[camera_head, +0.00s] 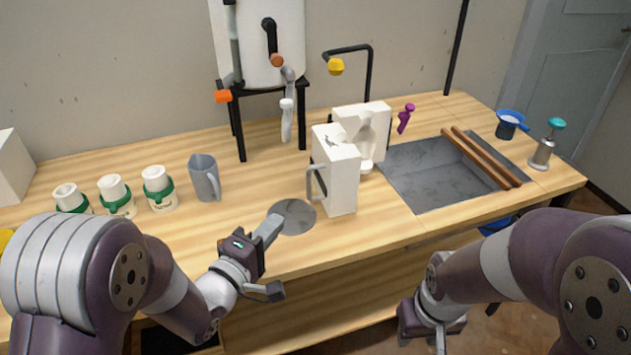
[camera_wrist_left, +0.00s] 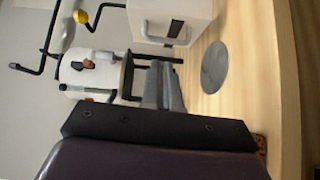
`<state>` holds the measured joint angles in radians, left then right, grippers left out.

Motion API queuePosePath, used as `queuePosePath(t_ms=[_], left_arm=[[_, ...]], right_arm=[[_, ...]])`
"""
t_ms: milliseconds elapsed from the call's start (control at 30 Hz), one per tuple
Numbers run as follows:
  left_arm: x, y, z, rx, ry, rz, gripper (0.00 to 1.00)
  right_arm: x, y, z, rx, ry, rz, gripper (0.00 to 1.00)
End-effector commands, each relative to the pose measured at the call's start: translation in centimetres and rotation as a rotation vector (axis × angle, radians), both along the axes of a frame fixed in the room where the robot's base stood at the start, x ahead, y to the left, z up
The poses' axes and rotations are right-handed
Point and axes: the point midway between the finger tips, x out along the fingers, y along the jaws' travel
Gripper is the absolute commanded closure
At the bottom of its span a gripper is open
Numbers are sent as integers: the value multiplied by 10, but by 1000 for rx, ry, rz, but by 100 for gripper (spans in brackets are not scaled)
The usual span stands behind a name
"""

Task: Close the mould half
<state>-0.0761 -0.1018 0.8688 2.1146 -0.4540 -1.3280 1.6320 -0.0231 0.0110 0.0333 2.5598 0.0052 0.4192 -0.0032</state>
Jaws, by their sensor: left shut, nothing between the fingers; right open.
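The white plaster mould stands open on the workbench as two upright blocks. The near half (camera_head: 338,178) has a grey handle (camera_head: 313,183) on its left side. The back half (camera_head: 375,122) stands behind it, with a bottle-shaped form at its inner face. My left gripper (camera_head: 273,226) is shut and empty, to the left of the handle and apart from it, near the grey disc. In the left wrist view, its fingers (camera_wrist_left: 165,84) are together, and the mould half with the handle (camera_wrist_left: 172,22) shows beyond them. My right gripper (camera_head: 438,338) is open, low in front of the bench; its fingertips are mostly cut off.
A grey disc (camera_head: 292,217) lies flat on the bench. A grey mug (camera_head: 204,178) and several white jars with green bands (camera_head: 117,196) stand left. A sink (camera_head: 430,178) with wooden bars (camera_head: 480,158) is right. A white tank (camera_head: 262,45) on a black stand rises behind.

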Motion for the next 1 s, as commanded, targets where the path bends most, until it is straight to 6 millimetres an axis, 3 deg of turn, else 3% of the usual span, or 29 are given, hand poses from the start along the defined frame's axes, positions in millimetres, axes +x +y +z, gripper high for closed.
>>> queuePosePath(t_ms=[233, 633, 800, 1000], left_arm=[[16, -10, 2, -52, 18, -3, 100], [90, -52, 1, -51, 18, -1, 100], [95, -77, 1, -49, 19, -1, 100], [98, -88, 1, -50, 19, 1, 100]], right_arm=[[0, 0, -1, 0, 0, 0, 57], [0, 0, -4, 0, 0, 0, 57], [0, 0, -4, 0, 0, 0, 57], [0, 0, -4, 0, 0, 0, 57]])
